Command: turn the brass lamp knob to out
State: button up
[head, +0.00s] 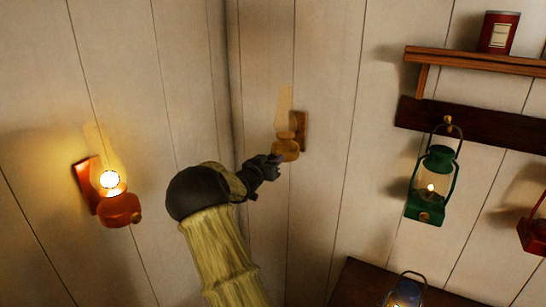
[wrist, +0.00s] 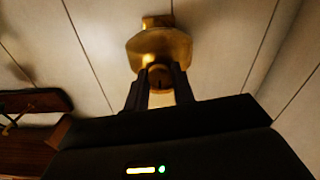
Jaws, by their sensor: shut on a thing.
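The brass lamp (head: 285,151) is on a wooden wall bracket just right of the room's corner in the head view. Its glass chimney (head: 284,103) looks pale, and no bright flame shows in it. My gripper (head: 277,160) reaches the lamp's lower front from the left. In the wrist view the lamp's brass body (wrist: 160,46) is just beyond my fingers. The round brass knob (wrist: 160,77) sits between the two dark fingertips, and my gripper (wrist: 162,73) is shut on it. The fingers hide the knob's sides. Its dial position cannot be read.
A lit orange-red lamp (head: 119,209) hangs on the left wall. A green lantern (head: 435,184) hangs from a dark rail (head: 480,124) at right, below a shelf (head: 480,62) with a red tin (head: 499,32). A blue lantern (head: 407,290) and part of a red one (head: 533,235) show lower right.

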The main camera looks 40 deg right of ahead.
jog(key=shift+n, duration=0.4)
jog(key=o, duration=1)
jog(key=b+v, duration=0.5)
jog(key=v, duration=1.2)
jog(key=shift+a, duration=0.2)
jog(key=shift+s, duration=0.1)
